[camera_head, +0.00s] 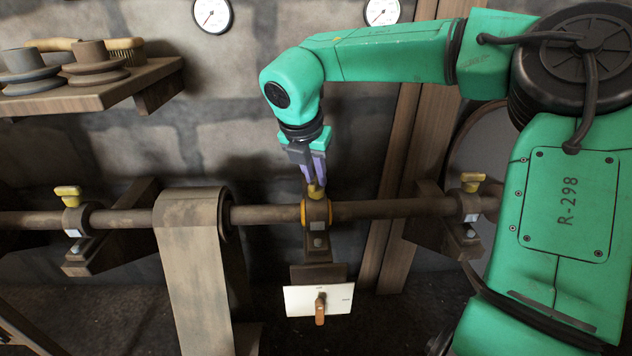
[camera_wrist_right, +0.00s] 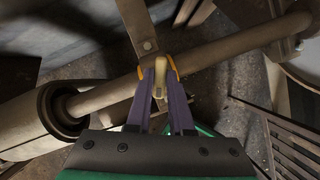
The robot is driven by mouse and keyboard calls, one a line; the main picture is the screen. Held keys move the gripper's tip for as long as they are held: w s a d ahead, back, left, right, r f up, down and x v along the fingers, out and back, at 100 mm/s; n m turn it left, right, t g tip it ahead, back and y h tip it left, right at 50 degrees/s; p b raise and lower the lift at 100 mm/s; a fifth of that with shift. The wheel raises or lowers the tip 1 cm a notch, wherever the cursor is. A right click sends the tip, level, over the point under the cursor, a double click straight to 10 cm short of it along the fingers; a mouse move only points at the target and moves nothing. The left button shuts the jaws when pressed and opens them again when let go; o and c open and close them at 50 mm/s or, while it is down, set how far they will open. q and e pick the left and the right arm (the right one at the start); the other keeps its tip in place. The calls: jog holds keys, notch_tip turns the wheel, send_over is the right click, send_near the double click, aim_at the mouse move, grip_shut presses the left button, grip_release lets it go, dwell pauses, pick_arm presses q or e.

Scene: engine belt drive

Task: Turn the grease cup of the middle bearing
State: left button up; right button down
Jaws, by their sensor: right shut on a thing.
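The middle bearing (camera_head: 317,213) with yellow-orange rings sits on the horizontal shaft (camera_head: 270,215). Its yellow grease cup (camera_head: 316,192) stands on top of it. My right gripper (camera_head: 316,182) reaches down from above and is shut on the grease cup. In the right wrist view the purple fingers of my right gripper (camera_wrist_right: 161,88) stand on both sides of the pale yellow cup (camera_wrist_right: 160,80), above the shaft. The fingers hide part of the cup. My left gripper is not in view.
Other bearings with yellow cups stand left (camera_head: 72,215) and right (camera_head: 470,200) on the shaft. A wide belt (camera_head: 190,260) hangs over a pulley left of the middle bearing. A white switch plate (camera_head: 300,300) with an orange-brown lever is below. A shelf (camera_head: 100,92) is at upper left.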

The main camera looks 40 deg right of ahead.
jog(key=shift+w+m+g, duration=0.1)
jog(key=shift+m+g, duration=0.2)
jog(key=shift+m, duration=0.7)
jog(key=m+g, duration=0.1)
jog(key=m, duration=0.1)
jog(key=shift+r+m+p, duration=0.1)
jog(key=shift+m+p, duration=0.2)
jog(key=shift+m+g, duration=0.3)
jog(key=shift+m, duration=0.2)
jog(key=shift+w+m+g+p, duration=0.1)
jog(key=shift+m+g+p, duration=0.2)
jog(key=shift+m+p, duration=0.5)
jog(key=m+g+p, duration=0.1)
jog(key=m, duration=0.3)
jog(key=shift+w+p, duration=0.1)
jog(key=shift+p, duration=0.3)
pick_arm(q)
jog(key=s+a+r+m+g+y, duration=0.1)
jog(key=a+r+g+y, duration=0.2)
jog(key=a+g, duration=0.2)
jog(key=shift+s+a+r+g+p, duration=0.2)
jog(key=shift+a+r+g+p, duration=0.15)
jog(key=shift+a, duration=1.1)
pick_arm(e)
jog(key=shift+m+g+y, duration=0.3)
jog(key=shift+m+g, duration=0.2)
jog(key=shift+m, duration=0.4)
jog(key=c, duration=0.8)
grip_release()
